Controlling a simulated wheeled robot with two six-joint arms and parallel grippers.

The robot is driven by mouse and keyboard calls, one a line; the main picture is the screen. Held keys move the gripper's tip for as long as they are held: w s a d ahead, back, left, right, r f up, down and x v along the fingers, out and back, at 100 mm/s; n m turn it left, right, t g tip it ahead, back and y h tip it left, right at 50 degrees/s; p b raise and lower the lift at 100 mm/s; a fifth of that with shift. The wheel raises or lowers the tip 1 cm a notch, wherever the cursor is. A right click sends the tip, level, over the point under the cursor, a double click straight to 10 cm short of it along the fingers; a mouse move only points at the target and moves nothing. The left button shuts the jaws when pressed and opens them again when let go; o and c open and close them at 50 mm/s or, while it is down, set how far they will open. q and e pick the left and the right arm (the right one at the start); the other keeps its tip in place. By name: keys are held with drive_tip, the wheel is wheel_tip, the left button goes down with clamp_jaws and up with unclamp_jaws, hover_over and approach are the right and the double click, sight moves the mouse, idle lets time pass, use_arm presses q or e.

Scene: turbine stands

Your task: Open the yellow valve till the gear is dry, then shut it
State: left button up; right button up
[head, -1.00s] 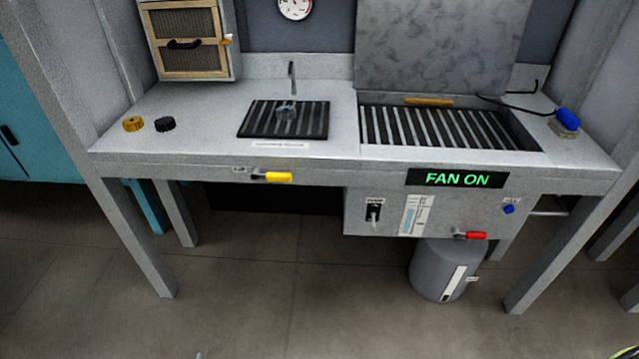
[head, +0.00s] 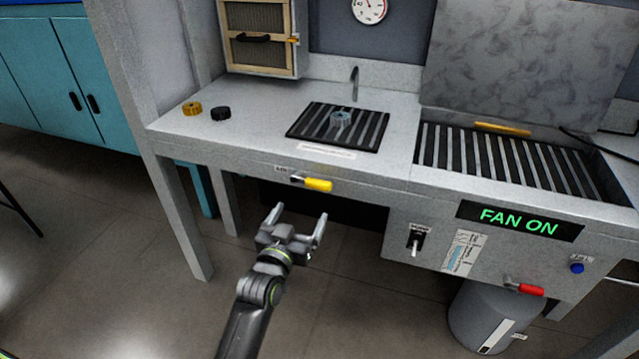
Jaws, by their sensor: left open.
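The yellow valve (head: 318,185) is a yellow-handled lever on the front edge of the bench, its handle pointing right along the edge. A small grey-blue gear (head: 341,119) sits on the dark slatted grate (head: 372,141), below a thin bent nozzle (head: 354,82). I cannot tell whether the gear is wet. My left gripper (head: 297,215) is open and empty, below and in front of the yellow valve, its fingers pointing up towards the bench edge and apart from the valve. My right gripper is not in view.
A yellow knob (head: 192,109) and a black knob (head: 220,113) lie on the bench's left. The lit "FAN ON" sign (head: 519,221), a black switch (head: 415,240), a red-handled valve (head: 530,289) and a blue button (head: 577,268) are on the right. The bench leg (head: 183,220) stands left of my arm.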

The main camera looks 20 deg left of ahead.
sight(317, 184)
use_arm(q)
drive_tip(key=w+b, duration=0.1)
drive_tip(key=w, duration=1.1)
drive_tip(key=shift+w+d, duration=0.1)
drive_tip(key=shift+d, duration=0.1)
drive_tip(key=shift+f, duration=0.1)
drive_tip(key=c, duration=1.4)
